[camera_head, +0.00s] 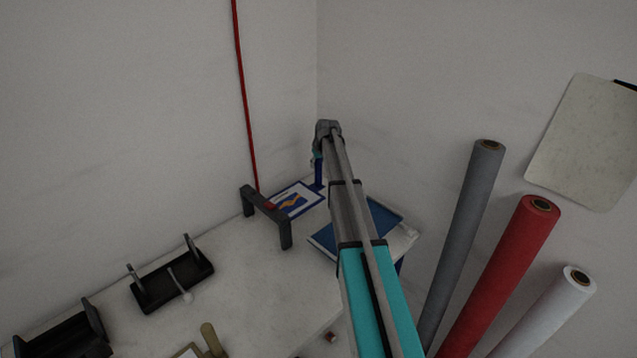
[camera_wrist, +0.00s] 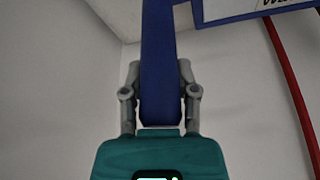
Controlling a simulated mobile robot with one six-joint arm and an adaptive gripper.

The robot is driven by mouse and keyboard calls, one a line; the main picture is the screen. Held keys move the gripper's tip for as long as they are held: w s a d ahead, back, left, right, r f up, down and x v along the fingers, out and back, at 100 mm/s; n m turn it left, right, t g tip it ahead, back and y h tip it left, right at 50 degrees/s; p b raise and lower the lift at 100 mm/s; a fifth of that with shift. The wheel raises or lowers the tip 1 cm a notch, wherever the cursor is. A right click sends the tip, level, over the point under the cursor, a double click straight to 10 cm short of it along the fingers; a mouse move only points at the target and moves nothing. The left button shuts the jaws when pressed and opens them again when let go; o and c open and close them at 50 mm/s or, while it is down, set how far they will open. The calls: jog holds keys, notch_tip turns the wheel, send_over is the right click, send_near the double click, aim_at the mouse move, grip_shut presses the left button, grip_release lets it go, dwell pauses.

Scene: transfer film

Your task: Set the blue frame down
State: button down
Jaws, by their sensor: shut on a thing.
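My gripper (camera_wrist: 160,95) is shut on an upright blue bar, part of the blue frame (camera_wrist: 160,50), in the wrist view. In the head view my gripper (camera_head: 318,153) is at the back corner, with the blue bar (camera_head: 318,173) below it, partly hidden by my arm. I cannot tell whether the frame touches the table.
A dark bracket (camera_head: 268,208) stands on the pale table (camera_head: 245,290), left of the printed sheet. A red cord (camera_head: 241,80) hangs behind it. A blue panel (camera_head: 330,238) is partly behind my arm. Grey (camera_head: 462,235), red (camera_head: 505,270) and white (camera_head: 545,318) rolls stand right. A black holder (camera_head: 172,285) is left.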

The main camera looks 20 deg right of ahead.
aim_at(317, 176)
jog(key=shift+f+b, duration=0.9)
jog(key=shift+f, duration=0.5)
jog(key=shift+f+b, duration=1.8)
jog(key=shift+b, duration=0.15)
jog(key=shift+c, duration=1.9)
grip_release()
jog(key=shift+r, duration=0.1)
jog(key=p+v, duration=1.1)
jog(key=v, duration=0.1)
jog(key=shift+s, duration=0.1)
